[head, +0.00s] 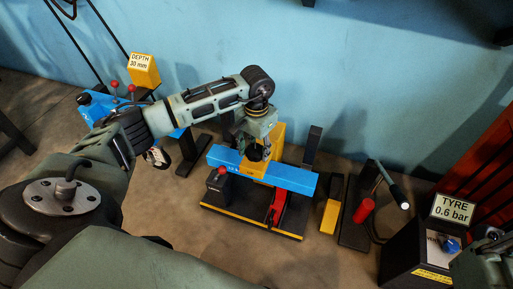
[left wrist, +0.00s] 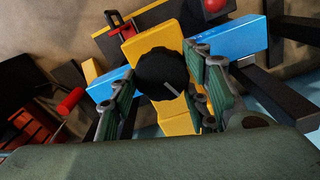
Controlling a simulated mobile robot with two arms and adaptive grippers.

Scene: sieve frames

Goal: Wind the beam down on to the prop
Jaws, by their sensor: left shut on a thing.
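The blue beam (head: 297,178) lies across a yellow post (head: 276,140) above a black base with yellow edging (head: 225,209). A red piece (head: 278,206), which looks like the prop, stands on the base at the beam's near side; it also shows in the left wrist view (left wrist: 120,27). I cannot tell whether the beam touches it. My left gripper (head: 256,152) points down at the post. In the left wrist view its fingers are shut on a black round knob (left wrist: 160,72) with a pale pointer line. My right gripper (head: 491,240) is partly in view at the lower right edge.
A red-topped black block (head: 217,183) stands at the base's left end. To the right are a yellow block (head: 330,215), a red cylinder (head: 364,210) and a black box with a "TYRE 0.6 bar" sign (head: 452,209). A "DEPTH 30 mm" sign (head: 141,62) is at the back left.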

